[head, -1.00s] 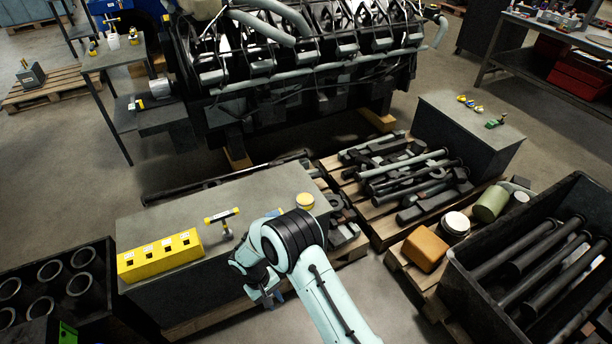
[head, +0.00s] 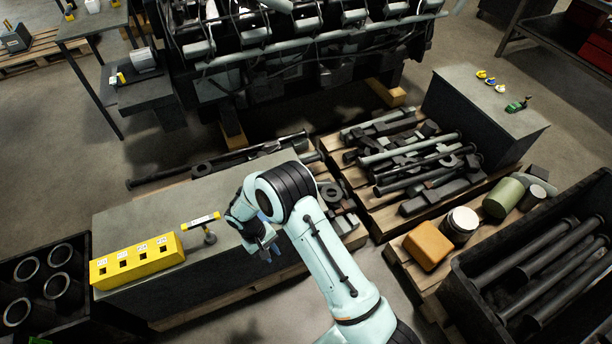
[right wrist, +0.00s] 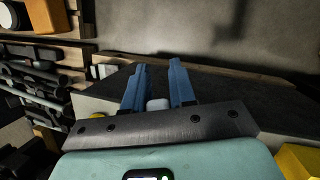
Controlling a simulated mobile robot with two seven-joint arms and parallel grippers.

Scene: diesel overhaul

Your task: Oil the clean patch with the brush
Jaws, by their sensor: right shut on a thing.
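My right gripper (head: 268,246) hangs over the front edge of the grey bench (head: 150,215) in the head view. In the right wrist view its two blue fingers (right wrist: 157,88) stand a little apart, shut on a small pale grey piece (right wrist: 157,104). I take this piece to be part of the brush; its bristles do not show. A T-shaped tool with a yellow-ended bar (head: 203,222) stands on the bench, left of the gripper. I cannot make out the clean patch in either view. My left gripper is not in view.
A yellow block with square holes (head: 137,258) sits on the bench's left end. Pallets with dark rods (head: 410,165) and an orange box (head: 428,245) lie to the right. The big engine (head: 300,60) stands behind. A crate of cylinders (head: 50,290) is at left.

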